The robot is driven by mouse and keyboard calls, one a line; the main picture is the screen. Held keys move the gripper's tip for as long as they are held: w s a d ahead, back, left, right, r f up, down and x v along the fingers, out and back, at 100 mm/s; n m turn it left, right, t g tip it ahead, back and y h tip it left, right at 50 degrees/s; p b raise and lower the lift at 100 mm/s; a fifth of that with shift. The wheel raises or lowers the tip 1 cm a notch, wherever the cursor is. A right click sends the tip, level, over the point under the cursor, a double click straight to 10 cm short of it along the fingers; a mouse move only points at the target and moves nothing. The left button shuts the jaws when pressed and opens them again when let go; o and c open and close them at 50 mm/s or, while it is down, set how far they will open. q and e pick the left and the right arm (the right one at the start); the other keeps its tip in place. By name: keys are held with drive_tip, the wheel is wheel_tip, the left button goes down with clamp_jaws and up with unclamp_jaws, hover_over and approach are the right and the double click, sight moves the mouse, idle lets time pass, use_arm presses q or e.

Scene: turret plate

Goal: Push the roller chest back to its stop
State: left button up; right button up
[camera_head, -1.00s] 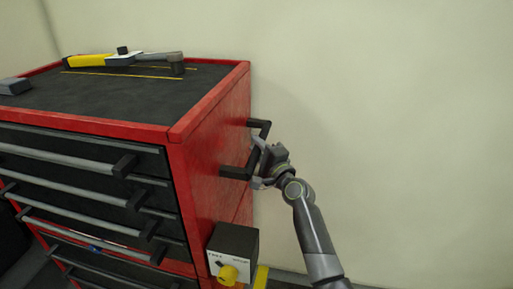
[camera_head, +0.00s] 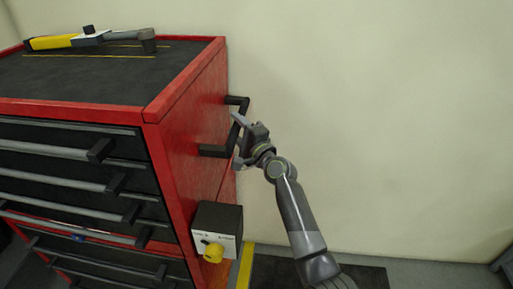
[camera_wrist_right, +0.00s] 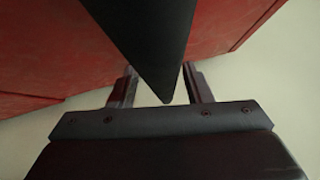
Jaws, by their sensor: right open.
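The roller chest (camera_head: 190,125) is red with a black top and several drawers; it stands at the left in the head view, its right side facing my right arm. A black bar handle (camera_head: 215,151) juts from that side. My right gripper (camera_head: 241,138) is at the handle's outer bar, jaws open. In the right wrist view the black handle bar (camera_wrist_right: 150,40) runs between the two open fingers (camera_wrist_right: 160,82), with the red panel behind. I cannot tell whether the fingers touch the bar. My left gripper is not in view. The chest's stop cannot be made out.
A black box with a yellow knob (camera_head: 217,229) is at the chest's lower right side. A yellow strip (camera_head: 246,265) and a dark mat (camera_head: 330,272) lie on the floor. A yellow-and-grey tool (camera_head: 85,40) lies on the chest top. A bare pale wall stands behind.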

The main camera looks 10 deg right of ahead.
drive_tip(key=v, duration=1.6)
drive_tip(key=shift+s+r, duration=0.2)
drive_tip(key=shift+d+f, duration=0.1)
drive_tip(key=shift+d, duration=0.05)
drive_tip(key=s+d+f+n+g+h, duration=0.1)
drive_tip(key=d+f+g+h, duration=0.15)
drive_tip(key=f, duration=0.85)
drive_tip(key=d+f+g+h, duration=0.1)
drive_tip(key=d+f+h, duration=0.2)
drive_tip(key=f, duration=0.8)
drive_tip(key=s+d+f+n+g+h+p, duration=0.1)
drive_tip(key=s+d+f+n+g, duration=0.1)
drive_tip(key=s+f, duration=0.45)
drive_tip(key=s+d+f+n+g+h+p, duration=0.1)
drive_tip(key=s+d+f+g, duration=0.15)
drive_tip(key=f, duration=0.65)
drive_tip(key=s+d+f+n+g+h, duration=0.1)
drive_tip(key=s+d+f+n+g, duration=0.15)
drive_tip(key=s+f, duration=0.65)
drive_tip(key=s+d+f+n+g+h, duration=0.1)
drive_tip(key=s+d+f+n+g, duration=0.15)
drive_tip(key=s+f, duration=0.65)
drive_tip(key=s+d+f+n+g, duration=0.1)
drive_tip(key=s+d+n, duration=0.1)
drive_tip(key=s, duration=0.9)
drive_tip(key=s+d+f+n+g+h+p, duration=0.1)
drive_tip(key=s+d+n+g, duration=0.1)
drive_tip(key=s, duration=1)
drive_tip(key=shift+d+f, duration=0.2)
drive_tip(key=shift+f, duration=0.05)
